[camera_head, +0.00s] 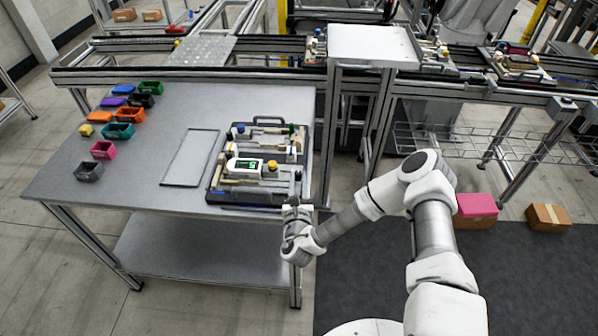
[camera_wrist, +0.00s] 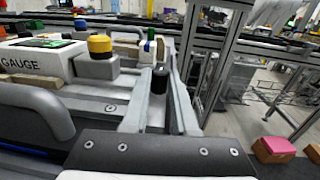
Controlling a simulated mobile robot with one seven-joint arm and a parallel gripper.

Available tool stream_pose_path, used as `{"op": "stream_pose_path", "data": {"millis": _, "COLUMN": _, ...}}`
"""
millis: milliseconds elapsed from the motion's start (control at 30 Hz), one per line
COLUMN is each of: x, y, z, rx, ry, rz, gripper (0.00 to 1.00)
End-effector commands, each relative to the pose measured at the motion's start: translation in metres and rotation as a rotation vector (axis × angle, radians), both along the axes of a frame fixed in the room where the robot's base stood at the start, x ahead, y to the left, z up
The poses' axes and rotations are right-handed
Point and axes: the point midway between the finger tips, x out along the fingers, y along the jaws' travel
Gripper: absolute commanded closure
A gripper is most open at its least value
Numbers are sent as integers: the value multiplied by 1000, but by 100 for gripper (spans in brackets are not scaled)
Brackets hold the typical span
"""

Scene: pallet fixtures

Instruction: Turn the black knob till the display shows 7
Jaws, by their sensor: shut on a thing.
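The black knob (camera_wrist: 159,82) is a small upright cylinder at the pallet's near right corner. My gripper (camera_wrist: 159,98) is shut on it, with one grey finger on each side. In the head view my gripper (camera_head: 297,200) reaches in from the front at that corner. The white gauge box (camera_head: 245,167), marked GAUGE in the wrist view (camera_wrist: 30,62), has a green-lit display (camera_head: 250,165). Its digit looks like a 5, but it is small. In the wrist view the display (camera_wrist: 42,43) is too slanted to read.
A yellow knob (camera_wrist: 100,45), a blue knob (camera_wrist: 80,25) and a green knob (camera_wrist: 151,34) stand nearby on the fixture pallet (camera_head: 218,187). A black pallet handle (camera_wrist: 35,108) is close at left. A flat tray (camera_head: 190,158) and several coloured bins lie further left on the table.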

Motion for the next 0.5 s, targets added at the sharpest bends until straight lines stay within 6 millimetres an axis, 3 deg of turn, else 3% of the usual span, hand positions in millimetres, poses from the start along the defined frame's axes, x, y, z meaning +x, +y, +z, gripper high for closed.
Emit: {"op": "stream_pose_path", "data": {"millis": 500, "x": 0, "y": 2, "z": 0, "rx": 1, "ry": -2, "rz": -98, "gripper": 100}}
